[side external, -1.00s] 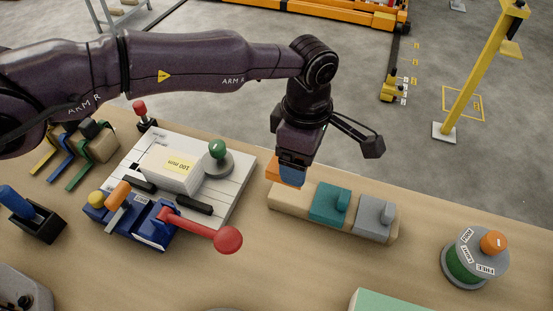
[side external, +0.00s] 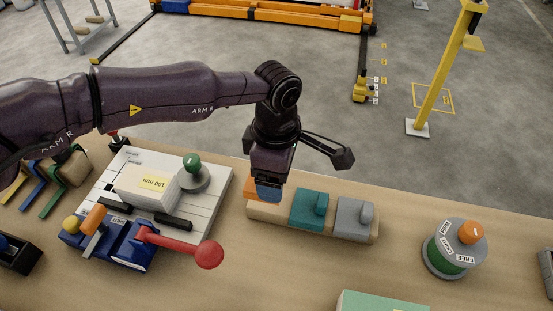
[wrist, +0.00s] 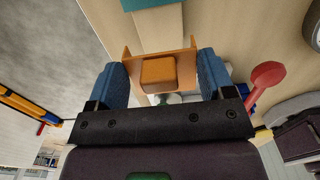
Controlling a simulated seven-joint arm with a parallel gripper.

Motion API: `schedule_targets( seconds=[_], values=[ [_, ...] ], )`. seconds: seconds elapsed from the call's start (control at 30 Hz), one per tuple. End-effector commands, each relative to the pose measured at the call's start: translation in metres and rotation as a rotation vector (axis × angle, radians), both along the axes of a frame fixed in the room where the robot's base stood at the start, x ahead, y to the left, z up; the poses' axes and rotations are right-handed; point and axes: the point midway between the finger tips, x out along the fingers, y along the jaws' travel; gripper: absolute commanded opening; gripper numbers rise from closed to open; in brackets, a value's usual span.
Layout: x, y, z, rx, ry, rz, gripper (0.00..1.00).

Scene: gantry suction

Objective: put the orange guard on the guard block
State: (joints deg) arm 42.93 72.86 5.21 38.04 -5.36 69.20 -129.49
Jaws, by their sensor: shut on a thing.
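The orange guard (side external: 251,187) is at the left end of the beige guard block (side external: 262,213). In the wrist view the guard (wrist: 158,72) shows its raised knob and side walls between two blue fingers, with the bare block (wrist: 157,32) beyond it. My gripper (side external: 267,194) is shut on the guard, also seen in the wrist view (wrist: 162,78). It points down over the block's left end and hides part of the guard. I cannot tell whether the guard touches the block. A teal guard (side external: 309,209) and a grey guard (side external: 354,219) sit on the block to the right.
A white board (side external: 205,215) with a white box (side external: 147,188) and a green-knobbed piece (side external: 192,170) lies left of the block. A blue clamp with a red-ball lever (side external: 208,255) stands in front. A round green-grey stand (side external: 452,252) is at the right. The table between is clear.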

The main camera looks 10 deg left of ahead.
Motion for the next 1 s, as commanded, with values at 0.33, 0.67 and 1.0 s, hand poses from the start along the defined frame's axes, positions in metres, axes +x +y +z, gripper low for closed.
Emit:
schedule_targets(
  seconds=[0.33,0.67,1.0],
  values=[
    [0.000,0.000,-0.025,0.001,0.000,0.000,0.53],
    [0.000,0.000,-0.027,0.000,-0.001,0.000,0.53],
    [0.000,0.000,-0.027,0.000,-0.001,-0.001,0.53]
  ],
)
